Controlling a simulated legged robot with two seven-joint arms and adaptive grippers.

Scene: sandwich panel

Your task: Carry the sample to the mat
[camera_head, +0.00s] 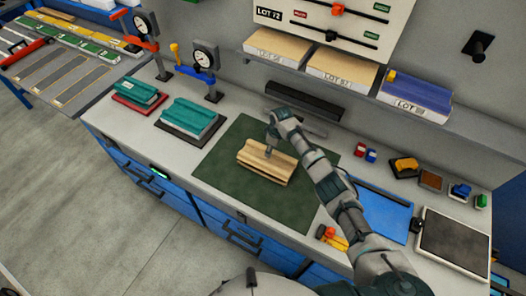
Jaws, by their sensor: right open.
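A light wooden block with a grooved top (256,170), which looks like the sample, lies flat on the dark green mat (225,195) in the middle of the bench. My right gripper (268,152) comes down from above at the block's upper side, its fingertips at or just above the wood. It is open. I cannot tell whether the fingers touch the block. My left gripper is not in view.
Teal blocks on a dark base (188,119) and a red base (139,94) stand left of the mat near two gauge stands. A shelf above holds labelled lot blocks (278,47). A blue mat (384,212), small coloured blocks and a tablet (453,240) lie to the right.

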